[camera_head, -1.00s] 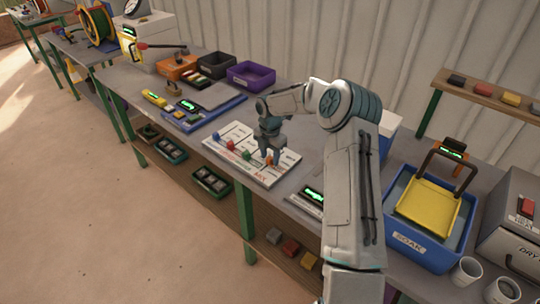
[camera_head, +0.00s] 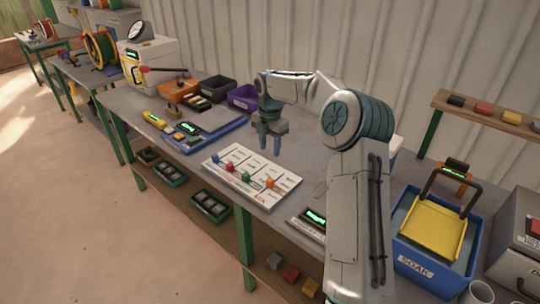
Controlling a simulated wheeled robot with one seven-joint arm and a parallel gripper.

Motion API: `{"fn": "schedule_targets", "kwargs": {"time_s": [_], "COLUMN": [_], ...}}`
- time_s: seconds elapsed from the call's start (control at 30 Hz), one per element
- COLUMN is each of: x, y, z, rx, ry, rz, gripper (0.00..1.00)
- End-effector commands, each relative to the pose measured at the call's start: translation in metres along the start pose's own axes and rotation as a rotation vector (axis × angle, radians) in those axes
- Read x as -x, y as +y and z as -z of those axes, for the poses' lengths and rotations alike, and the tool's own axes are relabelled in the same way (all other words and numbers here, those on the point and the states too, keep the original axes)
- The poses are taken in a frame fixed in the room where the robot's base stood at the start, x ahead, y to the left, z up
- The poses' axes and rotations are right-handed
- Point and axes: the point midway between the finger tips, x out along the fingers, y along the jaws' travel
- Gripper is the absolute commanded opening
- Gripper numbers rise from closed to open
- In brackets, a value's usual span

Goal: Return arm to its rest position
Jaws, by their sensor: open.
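My gripper (camera_head: 270,148) hangs with its fingers pointing down, apart and empty, above the back of the white card board (camera_head: 248,192). Several small coloured pieces stand in a row on the board: a blue one (camera_head: 215,158), a red one (camera_head: 230,167), a green one (camera_head: 246,178) and an orange one (camera_head: 271,183). The gripper touches none of them. My arm reaches up from the lower right and bends over toward the board.
A blue tray (camera_head: 203,142) lies left of the board. Orange, black and purple bins (camera_head: 242,97) stand behind it. A blue SOAK tub (camera_head: 428,278) with a yellow basket (camera_head: 433,226) is at the right. A small display unit (camera_head: 312,218) sits near the bench's front edge.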

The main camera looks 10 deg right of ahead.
Motion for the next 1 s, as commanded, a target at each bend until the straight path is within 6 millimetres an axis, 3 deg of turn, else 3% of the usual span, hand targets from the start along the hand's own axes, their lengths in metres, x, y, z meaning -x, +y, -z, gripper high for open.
{"fn": "schedule_targets", "kwargs": {"time_s": [0.33,0.47,0.67,1.0], "x": [0.002,0.012,0.044,0.089], "y": [0.0,-0.003,-0.025,-0.097], "z": [0.001,0.011,0.051,0.119], "rx": [-0.002,-0.043,-0.267,-0.802], "ry": [-0.001,-0.019,-0.088,-0.175], "rz": [0.001,0.004,0.008,-0.063], "gripper": [0.42,0.42,0.42,0.42]}}
